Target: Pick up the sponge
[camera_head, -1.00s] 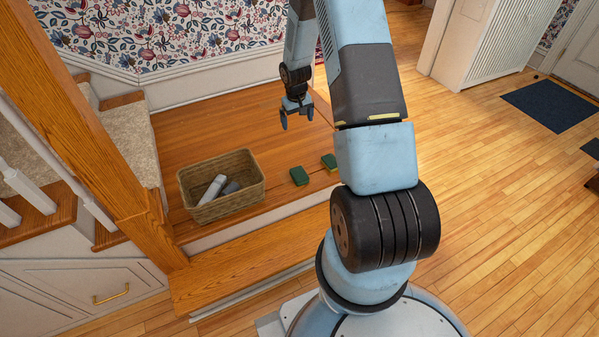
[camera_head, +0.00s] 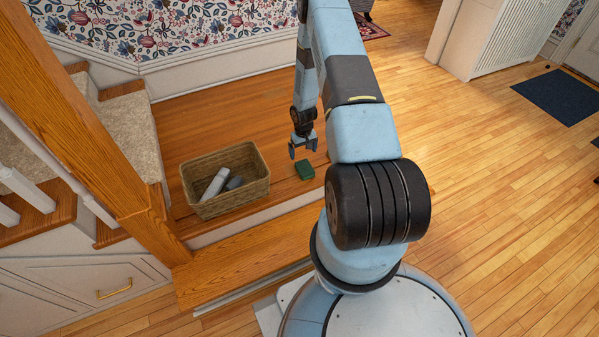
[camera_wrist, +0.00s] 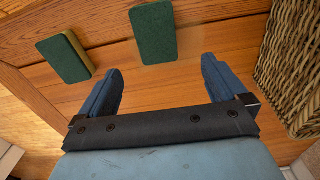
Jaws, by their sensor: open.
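Two green sponges lie on the wooden landing. One sponge (camera_head: 304,170) is in the head view, just in front of my gripper (camera_head: 303,148). In the wrist view this sponge (camera_wrist: 154,33) is at the top middle, ahead of the gap between my fingertips (camera_wrist: 162,66). The second sponge (camera_wrist: 64,58), with a yellow side showing, is at the upper left of the wrist view; in the head view my arm hides it. My gripper is open and empty, above the landing; neither finger visibly touches a sponge.
A wicker basket (camera_head: 235,198) stands left of the sponge, holding a light grey item (camera_head: 214,185) and a darker one. Its side (camera_wrist: 288,75) shows at right in the wrist view. A wooden post (camera_head: 125,190) and carpeted stairs are farther left. A step lies below the landing.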

